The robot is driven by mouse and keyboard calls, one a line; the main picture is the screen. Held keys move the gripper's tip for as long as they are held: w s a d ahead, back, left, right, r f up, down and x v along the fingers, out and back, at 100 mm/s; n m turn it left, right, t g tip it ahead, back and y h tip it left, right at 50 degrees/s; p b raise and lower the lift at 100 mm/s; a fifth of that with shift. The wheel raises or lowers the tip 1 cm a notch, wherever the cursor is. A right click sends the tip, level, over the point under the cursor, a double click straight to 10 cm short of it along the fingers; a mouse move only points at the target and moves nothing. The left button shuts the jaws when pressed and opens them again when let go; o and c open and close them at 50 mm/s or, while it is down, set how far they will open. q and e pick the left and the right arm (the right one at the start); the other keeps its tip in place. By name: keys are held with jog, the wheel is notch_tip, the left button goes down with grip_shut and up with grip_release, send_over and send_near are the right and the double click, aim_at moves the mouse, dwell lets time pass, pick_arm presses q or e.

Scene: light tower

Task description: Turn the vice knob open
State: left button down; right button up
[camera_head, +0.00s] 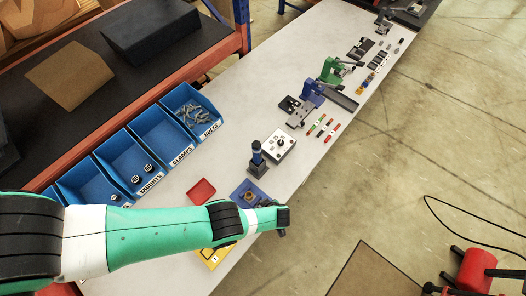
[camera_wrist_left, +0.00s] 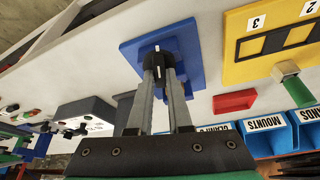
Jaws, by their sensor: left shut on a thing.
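The vice knob (camera_wrist_left: 158,66) is small and black with a white mark line on top. In the left wrist view it sits between the tips of my left gripper (camera_wrist_left: 158,72), whose two grey fingers are shut on it. Behind it is the blue vice (camera_wrist_left: 190,55) with its flat blue plate. In the head view the blue vice (camera_head: 238,190) is at the near end of the table, and my left gripper (camera_head: 282,231) is at its right side. The knob is hidden there by my arm. My right gripper is in neither view.
A yellow board (camera_head: 211,258) and a red tray (camera_head: 201,190) lie close to the vice on the white table (camera_head: 301,60). Blue bins (camera_head: 166,136) line the left side. A grey control box (camera_head: 281,143) stands beyond. A red object (camera_head: 474,270) is on the floor at right.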

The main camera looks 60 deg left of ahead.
pick_arm(q)
jog(key=shift+f+n+g+b, duration=0.1)
jog(key=shift+n+g+b, duration=0.2)
jog(key=shift+n+b, duration=0.35)
jog(key=shift+n, duration=0.25)
jog(key=c, duration=0.8)
grip_release()
jog(key=shift+c, duration=0.2)
